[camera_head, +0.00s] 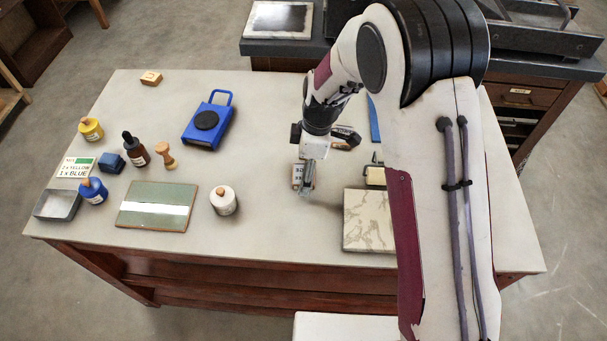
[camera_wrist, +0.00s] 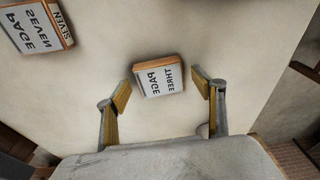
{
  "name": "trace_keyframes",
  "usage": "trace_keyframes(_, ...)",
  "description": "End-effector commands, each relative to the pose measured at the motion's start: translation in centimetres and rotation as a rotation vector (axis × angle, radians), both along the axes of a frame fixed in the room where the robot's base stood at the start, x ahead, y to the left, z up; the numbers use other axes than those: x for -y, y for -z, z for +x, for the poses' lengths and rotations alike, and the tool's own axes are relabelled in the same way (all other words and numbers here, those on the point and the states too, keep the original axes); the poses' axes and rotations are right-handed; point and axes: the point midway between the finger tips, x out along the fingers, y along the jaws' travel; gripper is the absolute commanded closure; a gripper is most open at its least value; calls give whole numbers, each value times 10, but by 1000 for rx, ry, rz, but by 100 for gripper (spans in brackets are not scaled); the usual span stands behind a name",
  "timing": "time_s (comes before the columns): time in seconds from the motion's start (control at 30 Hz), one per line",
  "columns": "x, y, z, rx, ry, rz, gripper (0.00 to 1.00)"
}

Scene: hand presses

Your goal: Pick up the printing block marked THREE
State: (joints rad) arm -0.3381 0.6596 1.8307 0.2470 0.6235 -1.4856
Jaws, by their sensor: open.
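The printing block marked PAGE THREE (camera_wrist: 159,76) has a white label face and orange-brown wooden sides. In the wrist view it lies on the pale tabletop, in the gap between my fingertips. My gripper (camera_wrist: 163,82) is open, with one finger on each side of the block and nothing held. Its height above the table is hard to judge. In the head view my gripper (camera_head: 309,180) hangs over the middle of the table, beside and partly covering a small labelled block (camera_head: 297,174). That label is too small to read there.
A block marked PAGE SEVEN (camera_wrist: 36,29) lies at the upper left of the wrist view. A green tile (camera_head: 145,195) lies further left.

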Motion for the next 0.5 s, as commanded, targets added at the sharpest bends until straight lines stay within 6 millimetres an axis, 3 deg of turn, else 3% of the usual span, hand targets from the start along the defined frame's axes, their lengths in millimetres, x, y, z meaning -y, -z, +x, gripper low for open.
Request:
trace_keyframes(0.27, 0, 0, 0, 0, 0, 0, 35)
trace_keyframes(0.4, 0, 0, 0, 0, 0, 0, 71)
trace_keyframes(0.5, 0, 0, 0, 0, 0, 0, 75)
